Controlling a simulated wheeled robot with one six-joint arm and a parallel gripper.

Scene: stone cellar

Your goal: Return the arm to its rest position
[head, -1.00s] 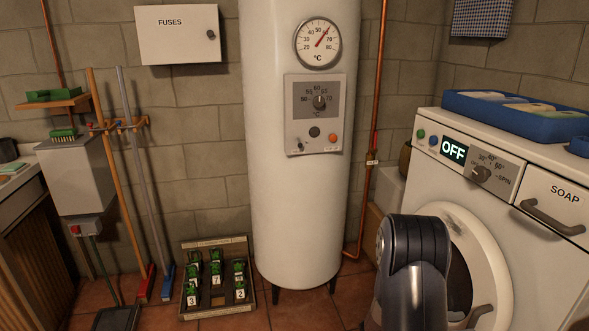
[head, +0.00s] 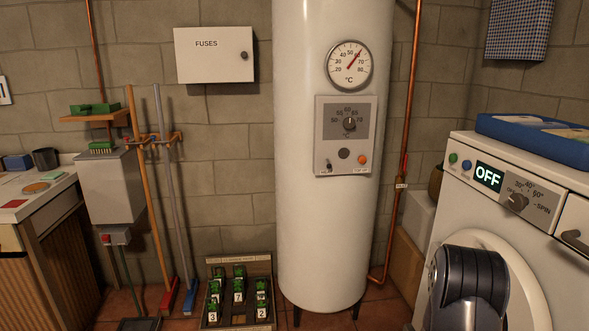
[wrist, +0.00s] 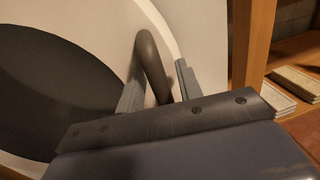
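My arm (head: 468,285) shows at the lower right of the head view, in front of the washing machine's round white door (head: 525,300). My gripper is hidden there. In the wrist view my gripper (wrist: 157,76) has its two fingers apart, one on each side of a dark curved handle (wrist: 149,55). Light surface shows between the handle and the right finger, so it does not look clamped. The handle stands on a white surface beside a large dark round area (wrist: 50,90). Whether a finger touches the handle I cannot tell.
The washing machine (head: 465,210) reads OFF. The white boiler (head: 325,240) stands left of my arm, with a copper pipe (head: 408,130) beside it. A crate (head: 265,265) of numbered green items is on the floor. A wooden upright (wrist: 250,45) is close right of my gripper.

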